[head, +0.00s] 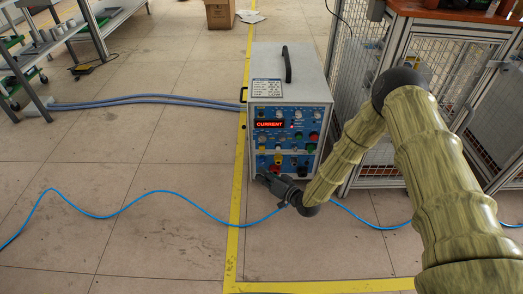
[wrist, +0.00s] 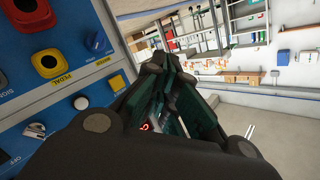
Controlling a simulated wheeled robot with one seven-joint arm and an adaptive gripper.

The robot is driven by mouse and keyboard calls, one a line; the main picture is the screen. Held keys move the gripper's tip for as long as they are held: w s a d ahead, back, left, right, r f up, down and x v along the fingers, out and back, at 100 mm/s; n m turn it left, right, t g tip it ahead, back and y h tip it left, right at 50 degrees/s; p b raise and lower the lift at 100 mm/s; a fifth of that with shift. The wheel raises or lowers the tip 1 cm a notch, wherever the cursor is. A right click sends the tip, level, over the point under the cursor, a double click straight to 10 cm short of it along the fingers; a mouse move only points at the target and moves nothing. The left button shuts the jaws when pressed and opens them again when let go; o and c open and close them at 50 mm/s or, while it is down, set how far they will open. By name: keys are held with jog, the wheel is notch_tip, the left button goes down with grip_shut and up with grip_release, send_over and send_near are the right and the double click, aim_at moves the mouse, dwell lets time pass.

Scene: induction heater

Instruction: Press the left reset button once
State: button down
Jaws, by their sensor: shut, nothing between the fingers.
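The induction heater (head: 290,88) is a grey box with a blue front panel and a lit red display reading CURRENT. Its panel holds several small coloured buttons and knobs; I cannot read which is the left reset button. My gripper (head: 266,180) is shut and empty, low in front of the panel's bottom left. In the wrist view my gripper (wrist: 178,88) points past the panel's edge, and the blue panel (wrist: 40,105) fills the left side. I cannot tell whether the fingertips touch the panel.
A metal mesh frame (head: 350,70) stands close on the heater's right. A blue cable (head: 150,195) runs across the floor under my gripper. Thick grey-blue hoses (head: 150,98) reach the heater's left side.

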aim_at(262, 148)
jog(key=w+b, duration=0.3)
jog(key=w, duration=0.5)
jog(key=shift+w+b, duration=0.35)
jog(key=shift+b, duration=0.05)
jog(key=shift+w, duration=0.2)
dwell(1.2)
jog(key=shift+w+a, duration=0.1)
jog(key=shift+w, duration=0.1)
jog(key=shift+w, duration=0.45)
dwell(0.8)
jog(key=shift+s, duration=0.15)
jog(key=shift+s+p, duration=0.3)
jog(key=shift+s, duration=0.4)
jog(key=shift+s, duration=0.1)
